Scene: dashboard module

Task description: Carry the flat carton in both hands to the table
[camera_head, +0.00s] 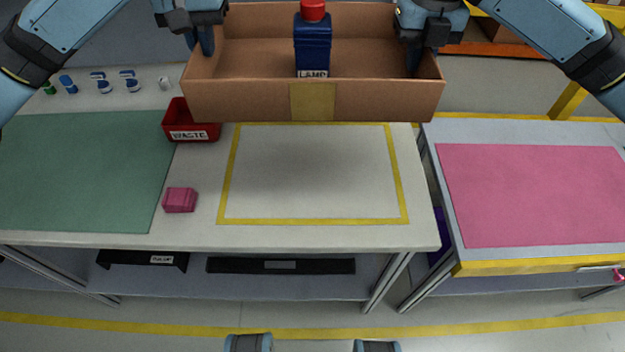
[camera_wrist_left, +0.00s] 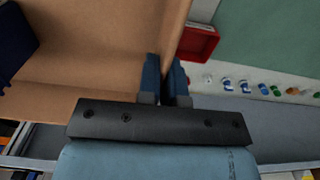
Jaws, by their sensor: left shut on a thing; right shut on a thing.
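The flat carton (camera_head: 400,101) is a shallow open brown box with a yellow tape patch on its near wall. It is held over the far edge of the table (camera_head: 300,237). My left gripper (camera_head: 205,45) is shut on the carton's left wall; the left wrist view shows the fingers (camera_wrist_left: 165,85) on both sides of that wall. My right gripper (camera_head: 415,62) is shut on the carton's right wall. A dark blue bottle (camera_head: 312,42) with a red cap and a label stands upright inside the carton. The fingertips inside the carton are partly hidden.
A yellow-taped rectangle (camera_head: 313,221) on the table is empty. A red waste bin (camera_head: 190,126), a pink block (camera_head: 179,200) and a green mat (camera_head: 85,170) lie left of it. Several small items stand at the far left. A table with a pink mat (camera_head: 535,195) is at right.

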